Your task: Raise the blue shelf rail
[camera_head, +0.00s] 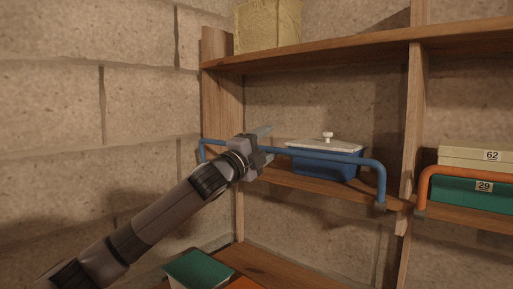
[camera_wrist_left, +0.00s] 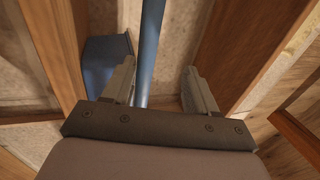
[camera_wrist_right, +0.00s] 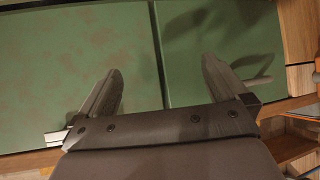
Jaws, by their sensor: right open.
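The blue shelf rail (camera_head: 372,164) runs along the front of the middle shelf, with its bent ends down at the shelf. My left gripper (camera_head: 268,145) is at the left part of the rail, one finger above it and one below. In the left wrist view the rail (camera_wrist_left: 152,45) passes between the two spread fingers, with a gap on each side. My right gripper (camera_wrist_right: 162,68) is out of the head view. In its wrist view it is open and empty in front of green panels (camera_wrist_right: 75,75).
A blue container (camera_head: 325,165) with a white knobbed lid stands behind the rail. An orange rail (camera_head: 465,171) fronts boxes marked 62 (camera_head: 475,155) and 29 (camera_head: 470,190) at right. An upper shelf (camera_head: 350,48) is overhead, and a block wall (camera_head: 90,150) stands at left.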

